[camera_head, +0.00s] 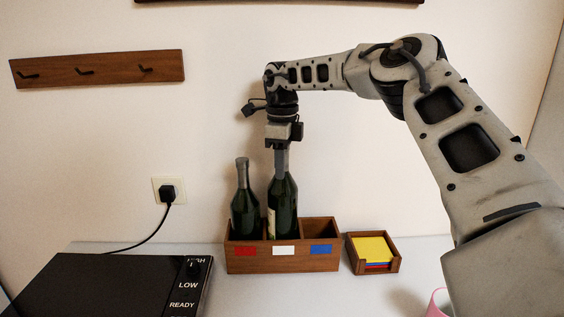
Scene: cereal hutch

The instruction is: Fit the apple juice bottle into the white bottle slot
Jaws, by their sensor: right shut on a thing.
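A dark green bottle (283,208) with a pale label on its left side stands upright at the middle compartment of the wooden bottle box (283,264), behind the white marker (284,250). Its base is hidden by the box's front wall, so I cannot tell if it rests on the bottom. My right gripper (282,146) points down from above and is shut on this bottle's neck. I cannot read the label to tell whether it is apple juice. A second green bottle (245,205) stands in the left compartment, behind the red marker (245,251). My left gripper is not in view.
The right compartment, behind the blue marker (321,249), looks empty. A wooden note holder (372,264) with yellow paper stands right of the box. A black appliance (110,285) is at front left, and a pink cup (438,304) at lower right. The wall is close behind.

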